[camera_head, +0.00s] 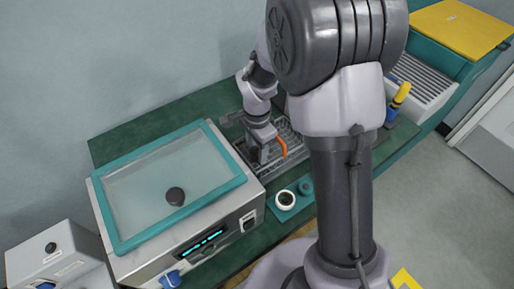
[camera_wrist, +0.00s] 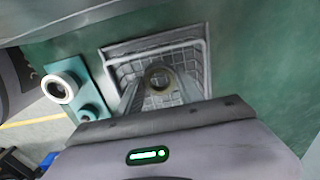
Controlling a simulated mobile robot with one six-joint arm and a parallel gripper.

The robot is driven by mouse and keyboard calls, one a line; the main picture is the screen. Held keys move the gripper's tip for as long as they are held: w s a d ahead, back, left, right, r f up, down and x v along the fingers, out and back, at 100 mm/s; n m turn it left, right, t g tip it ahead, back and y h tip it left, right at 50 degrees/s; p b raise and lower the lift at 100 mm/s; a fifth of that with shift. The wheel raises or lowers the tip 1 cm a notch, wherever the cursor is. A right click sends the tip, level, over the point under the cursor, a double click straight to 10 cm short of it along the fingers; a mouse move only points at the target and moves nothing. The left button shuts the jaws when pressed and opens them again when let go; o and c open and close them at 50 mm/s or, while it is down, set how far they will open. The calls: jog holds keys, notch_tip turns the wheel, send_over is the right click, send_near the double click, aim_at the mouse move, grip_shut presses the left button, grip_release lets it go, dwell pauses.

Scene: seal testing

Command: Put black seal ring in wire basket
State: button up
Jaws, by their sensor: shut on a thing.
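The wire basket (camera_wrist: 198,58) is a grey mesh basket with a pale rim. In the wrist view it lies directly beyond my gripper (camera_wrist: 160,82). My gripper is shut on a dark ring, taken as the black seal ring (camera_wrist: 150,77), which sits between the fingertips and shows against the basket mesh. The height of the ring above the basket floor is unclear. In the head view my gripper (camera_head: 263,157) points down at the basket (camera_head: 291,136), beside the bath machine. The ring is hidden there.
A bath machine (camera_head: 240,205) with a teal-framed lid stands left of the basket. A yellow-topped bottle (camera_head: 399,98) stands to the right. Green bench (camera_head: 130,140) shows at the back left.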

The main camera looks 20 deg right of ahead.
jog(key=shift+f, duration=0.25)
jog(key=o, duration=1.5)
jog(key=shift+c, duration=0.2)
jog(key=shift+r, duration=0.1)
notch_tip(320, 180, up, 10)
jog(key=p, duration=0.7)
